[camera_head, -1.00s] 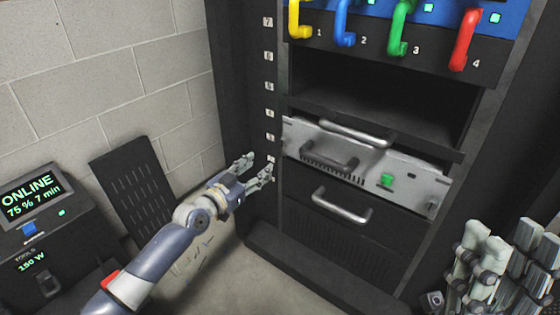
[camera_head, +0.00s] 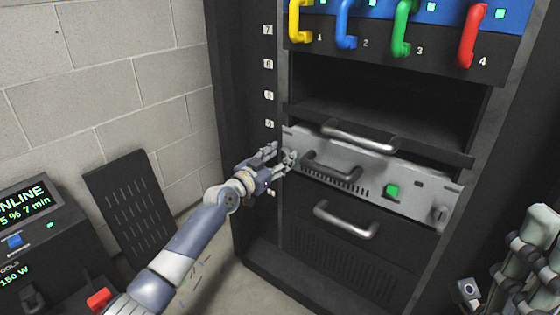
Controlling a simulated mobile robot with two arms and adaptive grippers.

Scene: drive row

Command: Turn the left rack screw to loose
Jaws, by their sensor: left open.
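The grey rack unit (camera_head: 405,181) sits in the black rack, with a handle and a green button on its front. Its left end, where the left rack screw sits, is at my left gripper (camera_head: 282,157). The screw itself is hidden or too small to make out behind the fingers. My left gripper is open, its fingers at the left edge of the unit's front. I cannot tell whether they touch it. A knob-like screw (camera_head: 440,213) shows at the unit's right end. My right gripper (camera_head: 515,250) is at the lower right, partly cut off, its fingers unclear.
Yellow, blue, green and red handles (camera_head: 470,35), numbered 1 to 4, hang at the top. An empty dark bay lies above the unit, and a drawer handle (camera_head: 346,219) below. A dark box (camera_head: 35,245) with a display stands lower left.

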